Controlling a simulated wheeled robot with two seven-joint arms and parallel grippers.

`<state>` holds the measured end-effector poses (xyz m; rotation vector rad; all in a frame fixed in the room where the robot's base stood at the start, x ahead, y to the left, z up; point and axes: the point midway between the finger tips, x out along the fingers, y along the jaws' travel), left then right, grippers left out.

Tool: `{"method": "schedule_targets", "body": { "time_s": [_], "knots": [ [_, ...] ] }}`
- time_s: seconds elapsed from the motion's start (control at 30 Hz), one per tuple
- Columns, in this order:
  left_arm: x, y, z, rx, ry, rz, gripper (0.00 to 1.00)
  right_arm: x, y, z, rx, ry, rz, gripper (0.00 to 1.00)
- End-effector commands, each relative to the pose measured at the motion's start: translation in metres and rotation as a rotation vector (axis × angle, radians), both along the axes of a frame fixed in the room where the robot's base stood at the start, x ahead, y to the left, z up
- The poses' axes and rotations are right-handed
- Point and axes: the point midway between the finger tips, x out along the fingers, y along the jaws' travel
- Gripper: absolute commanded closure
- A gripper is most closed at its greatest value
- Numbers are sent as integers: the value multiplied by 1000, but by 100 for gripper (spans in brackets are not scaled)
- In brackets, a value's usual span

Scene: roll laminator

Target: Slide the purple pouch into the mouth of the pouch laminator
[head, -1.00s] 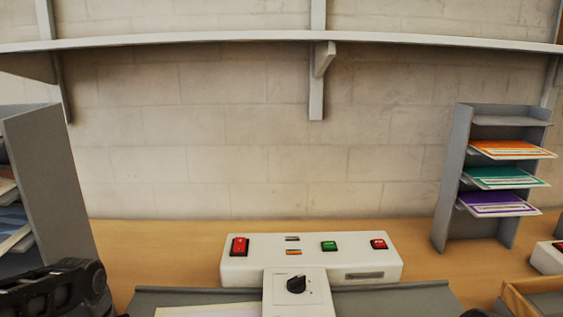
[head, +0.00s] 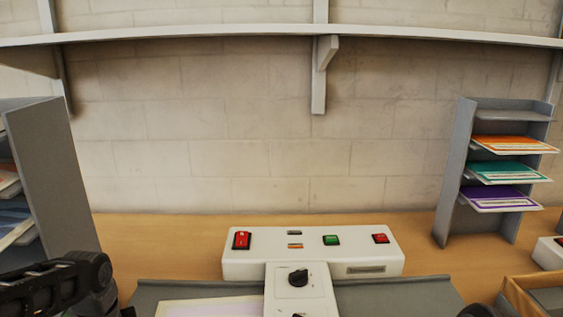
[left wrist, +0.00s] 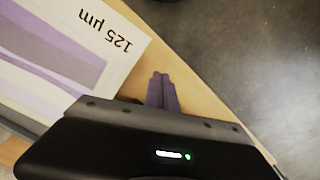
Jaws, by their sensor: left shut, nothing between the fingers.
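The pouch laminator (head: 245,266) is a white body with red and green switches and a black dial, low in the middle of the head view; its mouth cannot be made out. A purple-banded pouch (head: 500,198) lies in the lowest filled slot of the rack at right. A pale sheet with a faint purple edge (head: 205,309) lies in front of the laminator, cut off by the frame. In the left wrist view, my left gripper (left wrist: 162,82) is shut and empty, beside a purple-and-white sheet marked 125 µm (left wrist: 125,45). My right gripper is not in view.
The grey rack (head: 454,175) at right also holds an orange pouch (head: 512,144) and a teal pouch (head: 508,171). Another grey rack (head: 52,170) stands at left. A cardboard-coloured box (head: 512,300) is at lower right. The wooden table (head: 150,240) is clear behind the laminator.

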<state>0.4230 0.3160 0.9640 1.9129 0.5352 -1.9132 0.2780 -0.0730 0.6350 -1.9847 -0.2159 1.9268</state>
Motion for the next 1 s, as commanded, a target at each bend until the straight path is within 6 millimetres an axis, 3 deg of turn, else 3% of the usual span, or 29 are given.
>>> {"method": "schedule_targets", "body": {
  "time_s": [1.0],
  "knots": [
    [1, -36, 0, 0, 0, -2, 100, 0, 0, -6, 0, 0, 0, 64]
  ]
}}
